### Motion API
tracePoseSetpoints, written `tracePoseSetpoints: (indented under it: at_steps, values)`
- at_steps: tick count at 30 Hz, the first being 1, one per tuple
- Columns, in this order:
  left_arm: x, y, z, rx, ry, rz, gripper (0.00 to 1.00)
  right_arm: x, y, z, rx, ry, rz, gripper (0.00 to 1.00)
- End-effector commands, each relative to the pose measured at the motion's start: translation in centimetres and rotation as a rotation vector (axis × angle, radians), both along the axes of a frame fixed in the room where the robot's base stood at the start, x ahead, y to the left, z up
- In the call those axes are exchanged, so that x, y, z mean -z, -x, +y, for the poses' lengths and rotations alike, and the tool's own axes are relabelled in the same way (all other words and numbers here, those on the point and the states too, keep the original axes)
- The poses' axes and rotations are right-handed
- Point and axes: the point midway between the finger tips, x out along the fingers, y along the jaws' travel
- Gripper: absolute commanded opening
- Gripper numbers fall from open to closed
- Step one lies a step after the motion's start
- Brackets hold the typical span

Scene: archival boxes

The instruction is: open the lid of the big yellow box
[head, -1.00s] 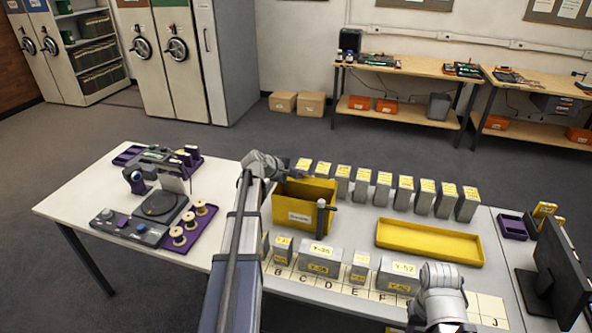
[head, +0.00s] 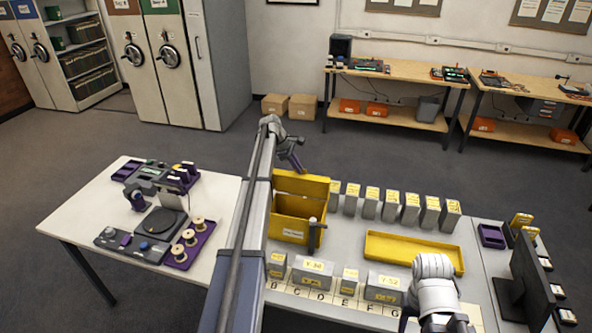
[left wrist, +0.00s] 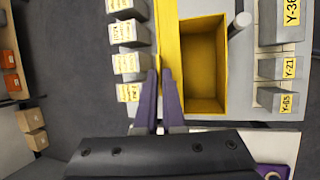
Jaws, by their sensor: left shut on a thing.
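The big yellow box (head: 290,229) stands on the white table, with a label on its front. Its lid (head: 303,186) stands raised along the back side, and the box is open. The left wrist view looks into the box's empty inside (left wrist: 206,65), beside the lid (left wrist: 168,30) seen nearly edge-on. My left gripper (head: 298,166) is at the lid's upper edge; in the left wrist view its purple fingers (left wrist: 163,75) are closed on the lid. My right forearm shows at the lower right of the head view; its gripper's fingers do not show.
A row of grey labelled boxes (head: 390,206) stands right of the yellow box. More grey boxes (head: 312,272) stand in front on a lettered strip. A shallow yellow tray (head: 414,262) lies to the right. Spools in a purple tray (head: 178,259) are at left.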

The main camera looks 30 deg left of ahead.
Motion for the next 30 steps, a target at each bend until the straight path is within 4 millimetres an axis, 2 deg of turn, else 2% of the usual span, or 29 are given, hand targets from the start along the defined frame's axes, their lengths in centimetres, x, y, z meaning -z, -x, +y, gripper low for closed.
tracePoseSetpoints:
  at_steps: [6,20,21,27,30]
  values:
    - [-0.13,-0.89,0.15,0.0,-0.001,-0.005,0.0,-0.1,0.0,0.0,0.0,0.0,0.0,0.5]
    - [-0.16,-1.0,0.14,0.001,-0.001,-0.007,0.0,-0.12,0.0,0.0,0.0,0.0,0.0,0.5]
    - [-0.16,-1.0,0.14,0.001,-0.001,-0.007,0.12,-0.12,0.0,0.0,0.0,0.0,0.0,0.5]
    - [-0.15,-0.94,0.17,0.0,0.0,-0.005,0.35,-0.12,0.0,0.0,0.0,0.0,0.0,0.5]
    - [-0.16,-0.91,0.19,0.0,-0.001,-0.005,0.35,-0.12,0.0,0.0,0.0,0.0,0.0,0.5]
